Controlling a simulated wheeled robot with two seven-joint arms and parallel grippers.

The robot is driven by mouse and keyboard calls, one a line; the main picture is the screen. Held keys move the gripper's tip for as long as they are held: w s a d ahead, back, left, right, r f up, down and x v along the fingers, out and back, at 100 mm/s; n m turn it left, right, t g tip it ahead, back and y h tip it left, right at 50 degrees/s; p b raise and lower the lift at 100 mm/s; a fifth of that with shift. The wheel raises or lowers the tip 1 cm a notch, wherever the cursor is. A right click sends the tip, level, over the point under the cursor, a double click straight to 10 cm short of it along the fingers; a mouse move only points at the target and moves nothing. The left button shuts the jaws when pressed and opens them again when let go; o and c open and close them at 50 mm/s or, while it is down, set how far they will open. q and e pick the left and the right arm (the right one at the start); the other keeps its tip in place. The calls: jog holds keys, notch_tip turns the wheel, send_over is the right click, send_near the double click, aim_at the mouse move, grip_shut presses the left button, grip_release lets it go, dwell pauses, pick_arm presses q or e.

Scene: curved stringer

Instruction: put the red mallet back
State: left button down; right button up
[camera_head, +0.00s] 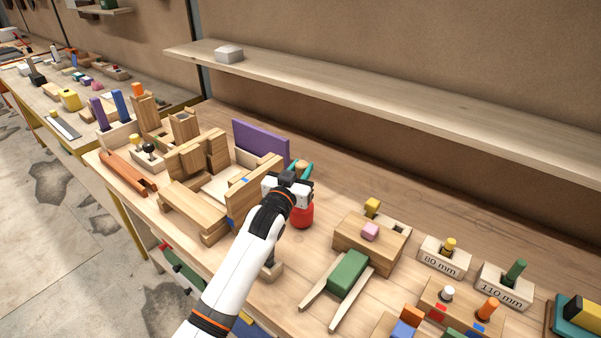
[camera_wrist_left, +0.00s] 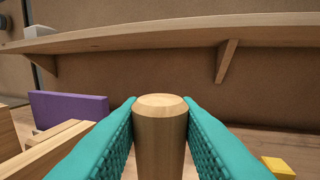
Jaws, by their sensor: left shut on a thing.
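The red mallet's round head (camera_head: 301,217) shows just below and right of my left wrist in the head view. I cannot tell whether it touches the bench. My left gripper (camera_head: 301,168) has teal fingers shut around the pale wooden handle. In the left wrist view, the handle (camera_wrist_left: 160,135) stands upright between the two teal fingers (camera_wrist_left: 160,125), its bevelled end on top. The wrist hides the middle of the mallet in the head view. My right gripper is in neither view.
A wooden box assembly (camera_head: 190,210) and a purple panel (camera_head: 261,142) stand left of the gripper. A small wooden piece (camera_head: 270,272) is partly hidden by my arm. A wooden block (camera_head: 345,236) and labelled peg blocks (camera_head: 443,263) stand right. A shelf (camera_head: 380,95) runs above.

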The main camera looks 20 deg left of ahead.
pick_arm(q)
jog(key=shift+f, duration=0.45)
jog(key=c, duration=1.1)
grip_release()
jog(key=shift+f, duration=0.15)
